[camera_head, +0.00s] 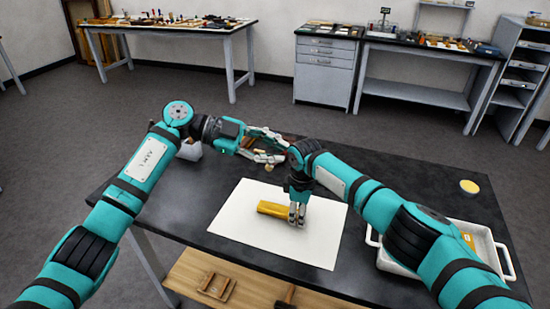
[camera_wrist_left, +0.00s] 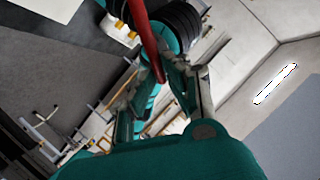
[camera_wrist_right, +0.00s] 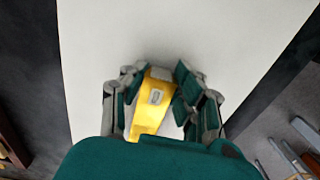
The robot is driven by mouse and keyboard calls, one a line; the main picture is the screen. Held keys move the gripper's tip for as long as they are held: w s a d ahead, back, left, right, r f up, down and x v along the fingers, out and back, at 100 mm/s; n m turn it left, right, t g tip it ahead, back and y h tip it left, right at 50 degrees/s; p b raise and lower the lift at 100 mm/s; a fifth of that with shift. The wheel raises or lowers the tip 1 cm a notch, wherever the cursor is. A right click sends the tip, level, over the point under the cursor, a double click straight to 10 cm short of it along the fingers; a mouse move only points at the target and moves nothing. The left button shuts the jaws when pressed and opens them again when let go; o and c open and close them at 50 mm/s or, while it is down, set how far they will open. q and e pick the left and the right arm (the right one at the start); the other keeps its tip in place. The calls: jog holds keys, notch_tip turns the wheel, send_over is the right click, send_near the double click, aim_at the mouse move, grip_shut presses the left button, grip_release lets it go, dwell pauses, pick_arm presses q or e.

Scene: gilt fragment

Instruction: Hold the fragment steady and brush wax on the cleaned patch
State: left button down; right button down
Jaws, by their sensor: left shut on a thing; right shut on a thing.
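The gilt fragment (camera_head: 273,208), a yellow-gold bar, lies on a white sheet (camera_head: 240,228) on the dark table. My right gripper (camera_head: 297,213) points down and is shut on the fragment's right end. In the right wrist view the fragment (camera_wrist_right: 146,122) sits between the fingers, with a small grey patch on its top. My left gripper (camera_head: 272,148) is raised beyond the sheet, apart from the fragment. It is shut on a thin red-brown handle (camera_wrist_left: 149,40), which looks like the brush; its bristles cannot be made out. A round yellow-topped tin (camera_head: 469,186), perhaps wax, stands at the table's right.
A white tray (camera_head: 505,262) with yellow contents stands at the right, partly behind my right arm. A small whitish object (camera_head: 189,151) is at the table's back left. A lower wooden shelf (camera_head: 250,287) holds a wooden rack. The table's back right is mostly clear.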

pick_arm(q)
jog(key=shift+s+a+n+t+h, duration=0.25)
jog(key=shift+n+t+h, duration=0.25)
jog(key=shift+h, duration=0.4)
jog(key=a+f+n+t+h, duration=0.2)
jog(key=a+f+t, duration=0.2)
jog(key=shift+a+f+n+t, duration=0.15)
jog(key=shift+f+n+t, duration=0.15)
jog(key=shift+f+n, duration=0.1)
jog(key=shift+s, duration=0.1)
